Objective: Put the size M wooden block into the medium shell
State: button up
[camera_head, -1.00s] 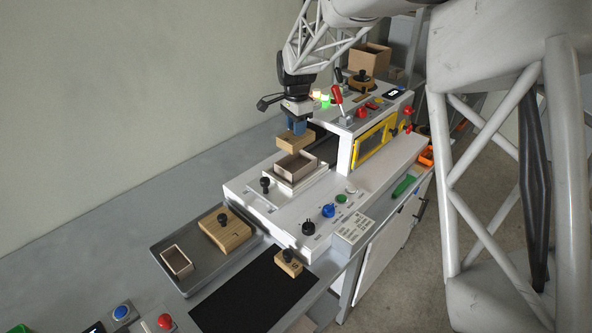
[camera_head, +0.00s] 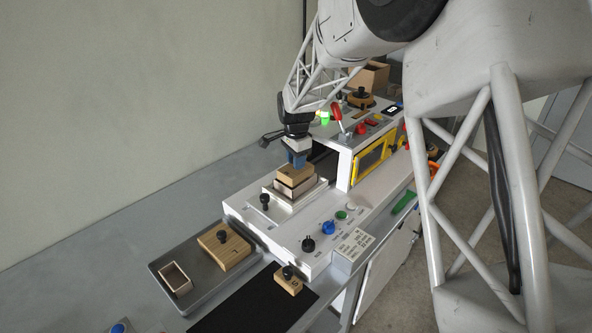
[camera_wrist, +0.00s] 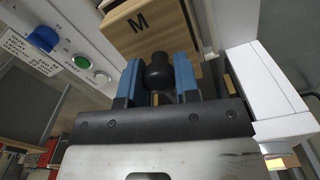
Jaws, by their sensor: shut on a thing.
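The size M wooden block (camera_wrist: 150,32) carries a black letter M in the wrist view. My gripper (camera_wrist: 157,80) is shut on the block's black knob, between its blue fingers. In the head view, the block (camera_head: 295,174) is level at the mouth of the medium shell (camera_head: 289,190), a light open box on the white machine's plate. The block covers the shell's opening, and I cannot tell how deep it sits. My gripper also shows in the head view (camera_head: 297,160), above the block.
A grey tray (camera_head: 196,302) at the lower left holds a larger knobbed block (camera_head: 224,250) and a small shell (camera_head: 175,278). A small block (camera_head: 288,282) is on the black mat (camera_head: 250,305). The machine housing with a yellow-framed window (camera_head: 371,158) stands close to the right.

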jog(key=shift+f, duration=1.9)
jog(key=o, duration=1)
jog(key=shift+f, duration=0.15)
notch_tip(320, 180, up, 12)
jog(key=shift+r, duration=0.15)
jog(key=shift+r, duration=0.1)
